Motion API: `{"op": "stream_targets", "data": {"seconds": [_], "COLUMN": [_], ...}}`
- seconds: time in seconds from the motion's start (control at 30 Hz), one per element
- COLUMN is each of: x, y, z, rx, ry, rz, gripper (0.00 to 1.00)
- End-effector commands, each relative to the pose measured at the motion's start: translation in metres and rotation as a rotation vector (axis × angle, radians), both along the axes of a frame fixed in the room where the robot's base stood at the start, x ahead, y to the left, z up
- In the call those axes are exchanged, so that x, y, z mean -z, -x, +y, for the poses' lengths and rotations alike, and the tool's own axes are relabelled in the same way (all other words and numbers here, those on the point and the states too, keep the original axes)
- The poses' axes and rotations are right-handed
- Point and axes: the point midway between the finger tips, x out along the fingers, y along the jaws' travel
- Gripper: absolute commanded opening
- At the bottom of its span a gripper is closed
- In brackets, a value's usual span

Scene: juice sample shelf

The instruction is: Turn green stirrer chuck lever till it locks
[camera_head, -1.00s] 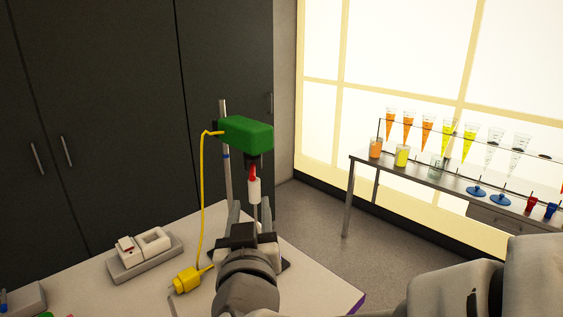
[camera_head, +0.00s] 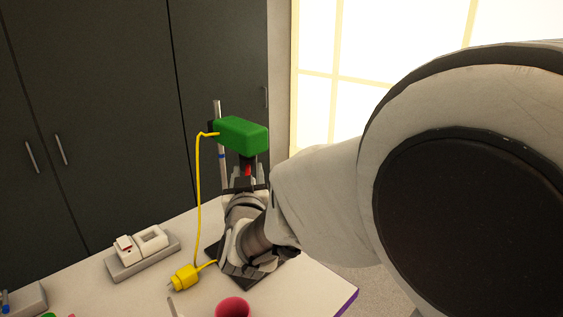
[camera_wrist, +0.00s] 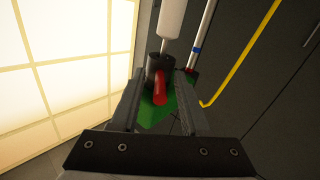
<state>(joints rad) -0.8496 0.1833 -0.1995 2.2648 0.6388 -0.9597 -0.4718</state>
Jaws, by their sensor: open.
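The green stirrer (camera_head: 242,134) is mounted on a metal stand rod (camera_head: 218,115) with a blue band. My gripper (camera_head: 246,175) is just below it, pointing up, open, with its fingers on either side of the chuck. The red chuck lever (camera_wrist: 160,88) lies between the open fingers in the wrist view, apart from both as far as I can tell. The black chuck (camera_wrist: 154,68) and white shaft piece (camera_wrist: 173,18) are beside it. The stirrer's green body (camera_wrist: 152,115) shows behind the lever. In the head view my gripper hides most of the chuck.
A yellow cable runs from the stirrer to a yellow plug (camera_head: 184,278) on the table (camera_head: 200,225). A grey tray (camera_head: 145,262) with white blocks sits left. A red round object (camera_head: 233,307) is at the front. My arm covers the right side.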

Motion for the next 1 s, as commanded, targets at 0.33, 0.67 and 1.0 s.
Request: {"op": "stream_targets", "data": {"seconds": [0.33,0.67,1.0], "x": [0.0,-0.0001,-0.0002], "y": [-0.0002,0.0,0.0], "z": [0.0,0.0,0.0], "rx": [0.0,0.0,0.0], "ry": [0.0,0.0,0.0], "rz": [0.0,0.0,0.0], "gripper": [0.26,0.0,0.0]}}
